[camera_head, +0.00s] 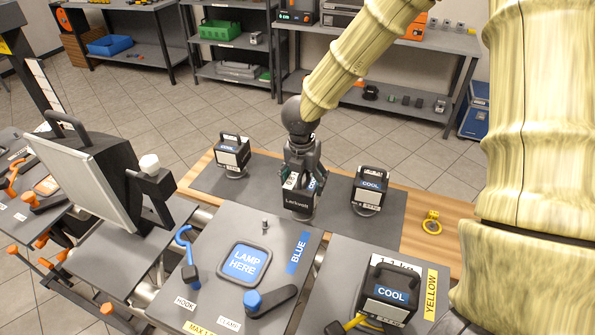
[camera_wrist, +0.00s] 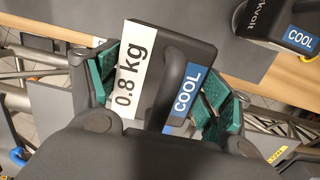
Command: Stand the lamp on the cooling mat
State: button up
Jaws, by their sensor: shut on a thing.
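My gripper (camera_head: 301,172) points down and is shut on a dark box-shaped lamp (camera_head: 298,199). In the wrist view the teal finger pads of the gripper (camera_wrist: 163,88) sit on either side of the lamp (camera_wrist: 200,52), which has a handle and "0.8 kg" and "COOL" labels. The dark grey mat (camera_head: 265,178) lies on the wooden bench. The held lamp is at the mat's front part, between two other lamps; I cannot tell whether its base touches. One lamp (camera_head: 232,153) stands on the mat at left, another (camera_head: 369,188) at right.
In front is a grey panel with a blue "LAMP HERE" pad (camera_head: 245,264), a blue hook (camera_head: 187,255) and a clamp (camera_head: 268,299). Another "COOL" lamp (camera_head: 389,292) stands at front right. A yellow ring (camera_head: 432,223) lies on the bench at right. A monitor (camera_head: 90,180) stands left.

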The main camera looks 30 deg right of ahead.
jog(key=w+d+f+p, duration=0.2)
jog(key=w+p, duration=0.1)
jog(key=w, duration=0.3)
jog(key=w+d+f+p, duration=0.2)
jog(key=w+d+p, duration=0.1)
jog(key=w, duration=0.4)
jog(key=shift+w+f+p, duration=0.25)
jog(key=shift+f+p, duration=0.15)
jog(key=shift+p, duration=0.1)
jog(key=o, duration=2.1)
jog(key=shift+f, duration=0.1)
jog(key=shift+s+a+r+b, duration=0.2)
jog(key=shift+r+b, duration=0.35)
jog(key=shift+r, duration=1.45)
jog(key=shift+s+a+r+b, duration=0.2)
jog(key=shift+r+b, duration=0.4)
jog(key=shift+r, duration=1.45)
jog(key=shift+s+a+r+b, duration=0.2)
jog(key=shift+r+b, duration=0.35)
jog(key=shift+r, duration=1.45)
